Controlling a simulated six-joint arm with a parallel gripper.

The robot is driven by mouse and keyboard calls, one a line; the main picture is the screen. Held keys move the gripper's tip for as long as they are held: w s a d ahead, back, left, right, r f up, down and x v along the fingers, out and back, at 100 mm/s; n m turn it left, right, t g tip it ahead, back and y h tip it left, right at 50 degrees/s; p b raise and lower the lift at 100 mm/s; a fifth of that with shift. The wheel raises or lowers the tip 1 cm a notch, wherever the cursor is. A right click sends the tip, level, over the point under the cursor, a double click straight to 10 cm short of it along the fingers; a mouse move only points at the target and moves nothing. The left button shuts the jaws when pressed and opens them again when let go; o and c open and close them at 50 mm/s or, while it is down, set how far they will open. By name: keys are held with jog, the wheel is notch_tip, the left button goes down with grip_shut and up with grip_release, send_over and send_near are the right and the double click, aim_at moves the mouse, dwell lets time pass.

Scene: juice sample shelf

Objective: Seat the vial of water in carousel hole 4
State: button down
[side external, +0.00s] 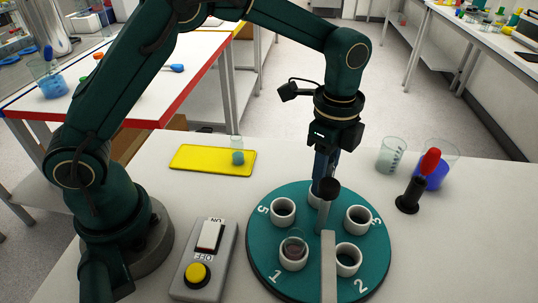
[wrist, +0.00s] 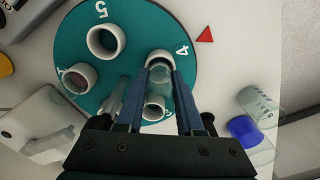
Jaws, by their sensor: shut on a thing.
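The teal carousel (side external: 262,243) has white ring-shaped holes with printed numbers. My gripper (wrist: 160,70) is pointed down over its far side, at hole 4. In the wrist view its two blue fingers are shut on a clear vial of water (wrist: 158,75). The vial overlaps the white ring of hole 4 (wrist: 160,54); I cannot tell how deep it sits in it. In the side view my gripper (side external: 322,178) is above the far ring, partly behind a black knob, and the vial is hidden. Hole 1 (side external: 293,262) holds a vial with dark red liquid.
A grey post with a black knob (side external: 329,188) stands at the carousel. A yellow tray (side external: 190,158) with a teal-filled vial (side external: 237,157) lies behind. Beakers (side external: 391,155) and a red-and-black tool (side external: 410,195) stand right. A switch box (side external: 205,262) is left. A red triangle (wrist: 205,35) lies beside number 4.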

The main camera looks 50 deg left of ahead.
jog(key=shift+f, duration=0.4)
dwell(0.4)
jog(key=shift+r, duration=0.45)
jog(key=shift+f, duration=0.6)
dwell(0.4)
jog(key=shift+r, duration=0.6)
jog(key=shift+c, duration=2.3)
grip_release()
